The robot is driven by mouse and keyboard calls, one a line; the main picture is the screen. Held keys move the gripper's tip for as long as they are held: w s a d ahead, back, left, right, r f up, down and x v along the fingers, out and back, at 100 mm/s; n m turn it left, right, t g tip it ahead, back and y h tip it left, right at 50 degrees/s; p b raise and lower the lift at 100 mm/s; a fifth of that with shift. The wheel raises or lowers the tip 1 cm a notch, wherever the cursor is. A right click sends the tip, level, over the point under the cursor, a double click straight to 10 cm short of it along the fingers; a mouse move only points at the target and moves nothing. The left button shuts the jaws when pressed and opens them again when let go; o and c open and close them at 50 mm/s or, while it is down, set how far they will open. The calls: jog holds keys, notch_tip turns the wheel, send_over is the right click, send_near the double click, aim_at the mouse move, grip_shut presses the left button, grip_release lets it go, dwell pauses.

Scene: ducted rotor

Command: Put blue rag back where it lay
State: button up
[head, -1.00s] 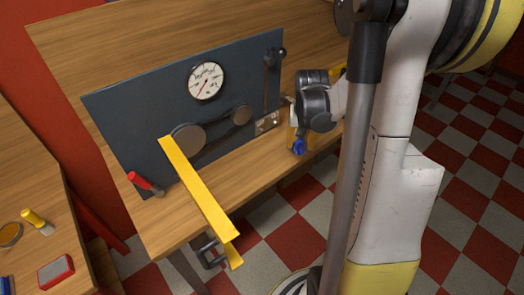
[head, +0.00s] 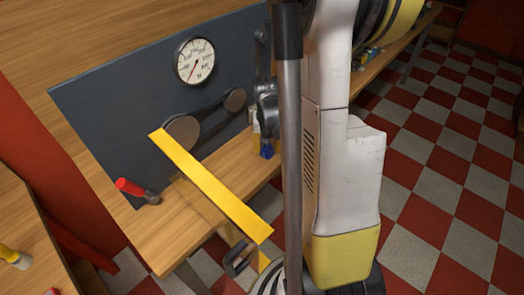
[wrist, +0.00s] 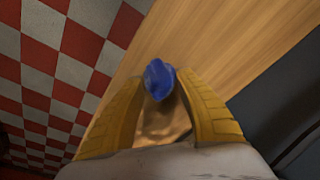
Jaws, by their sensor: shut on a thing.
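The blue rag (wrist: 158,80) is a small crumpled bundle between the tips of my gripper (wrist: 161,92) in the wrist view. The two yellow fingers are closed on it. In that view the wooden bench top (wrist: 215,40) lies beyond the rag; I cannot tell whether the rag touches it. In the head view the blue rag (head: 267,151) shows low at my gripper (head: 261,142), near the front edge of the wooden bench (head: 220,165). My own arm partly hides the gripper there.
A dark upright panel (head: 110,110) with a round gauge (head: 195,60) and a belt on pulleys stands on the bench. A yellow bar (head: 210,185) crosses the front edge. A red-handled tool (head: 135,189) lies at the left. A clamp (head: 238,260) hangs below the edge.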

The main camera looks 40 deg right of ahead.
aim_at(267, 151)
jog(key=shift+o, duration=0.2)
jog(key=shift+w+f, duration=0.1)
jog(key=shift+f, duration=0.2)
jog(key=shift+r, duration=0.1)
jog(key=c, duration=0.4)
jog(key=o, duration=1.3)
jog(key=shift+o, duration=0.2)
notch_tip(267, 151, up, 12)
jog(key=s+a+p, duration=0.1)
jog(key=p, duration=0.4)
jog(key=shift+s+a, duration=0.15)
jog(key=shift+s, duration=0.1)
